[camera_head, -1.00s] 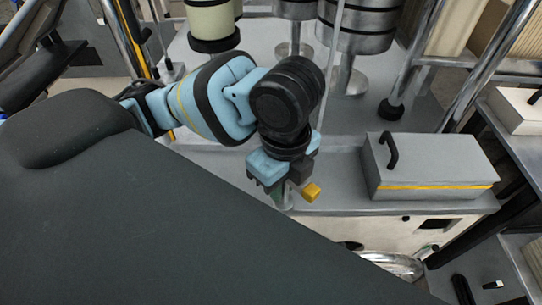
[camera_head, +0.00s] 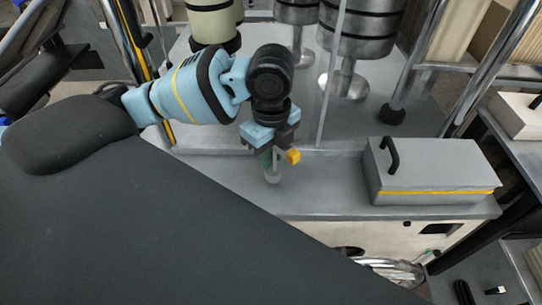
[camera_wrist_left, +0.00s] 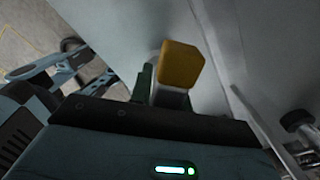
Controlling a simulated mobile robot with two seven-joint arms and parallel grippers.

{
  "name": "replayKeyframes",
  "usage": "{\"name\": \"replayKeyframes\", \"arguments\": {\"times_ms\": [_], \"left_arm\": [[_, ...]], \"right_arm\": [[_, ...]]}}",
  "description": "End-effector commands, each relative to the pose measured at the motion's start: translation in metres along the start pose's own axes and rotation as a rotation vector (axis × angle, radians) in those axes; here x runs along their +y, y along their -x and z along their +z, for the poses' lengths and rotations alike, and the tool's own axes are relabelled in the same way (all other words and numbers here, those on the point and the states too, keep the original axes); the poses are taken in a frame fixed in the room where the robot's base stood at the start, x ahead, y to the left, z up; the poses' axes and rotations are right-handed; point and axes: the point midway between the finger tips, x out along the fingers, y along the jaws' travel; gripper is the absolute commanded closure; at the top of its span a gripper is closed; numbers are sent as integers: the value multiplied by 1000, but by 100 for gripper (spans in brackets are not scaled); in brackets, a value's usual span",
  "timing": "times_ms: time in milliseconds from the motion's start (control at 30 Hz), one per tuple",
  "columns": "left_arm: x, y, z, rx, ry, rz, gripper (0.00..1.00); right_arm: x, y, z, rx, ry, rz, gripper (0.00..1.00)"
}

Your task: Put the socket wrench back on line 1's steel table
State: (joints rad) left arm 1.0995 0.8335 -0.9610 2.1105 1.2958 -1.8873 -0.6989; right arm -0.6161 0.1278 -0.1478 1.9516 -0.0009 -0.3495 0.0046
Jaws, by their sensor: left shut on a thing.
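My left gripper (camera_head: 271,165) points down over a grey steel tabletop (camera_head: 325,192), to the left of a grey box. It is shut on the socket wrench (camera_head: 293,157), whose yellow end sticks out to the right of the fingers. In the left wrist view the wrench's yellow end (camera_wrist_left: 181,65) stands out beyond the gripper, beside a green finger; the rest of the wrench is mostly hidden. I cannot tell whether the wrench touches the table. My right gripper is not in view.
The grey lidded box (camera_head: 430,171) with a black handle and yellow stripe stands on the right of the table. Metal rollers (camera_head: 361,28) and a thin upright post (camera_head: 330,85) are behind. A large dark panel fills the lower left. The tabletop left of the box is clear.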

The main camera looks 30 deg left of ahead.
Motion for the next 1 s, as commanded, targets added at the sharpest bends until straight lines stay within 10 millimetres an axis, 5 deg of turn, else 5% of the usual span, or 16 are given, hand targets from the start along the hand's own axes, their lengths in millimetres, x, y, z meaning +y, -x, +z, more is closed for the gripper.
{"name": "replayKeyframes", "arguments": {"times_ms": [500, 533, 667, 1000], "left_arm": [[0, -17, 0, 0, 2, -1, 100], [0, -17, 0, 0, 1, 0, 80], [0, -17, 0, 0, 1, 0, 62], [0, -15, 0, 0, 1, -1, 60]], "right_arm": [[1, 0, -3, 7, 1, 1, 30], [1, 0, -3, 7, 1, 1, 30], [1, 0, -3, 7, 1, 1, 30], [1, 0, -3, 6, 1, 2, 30]]}}
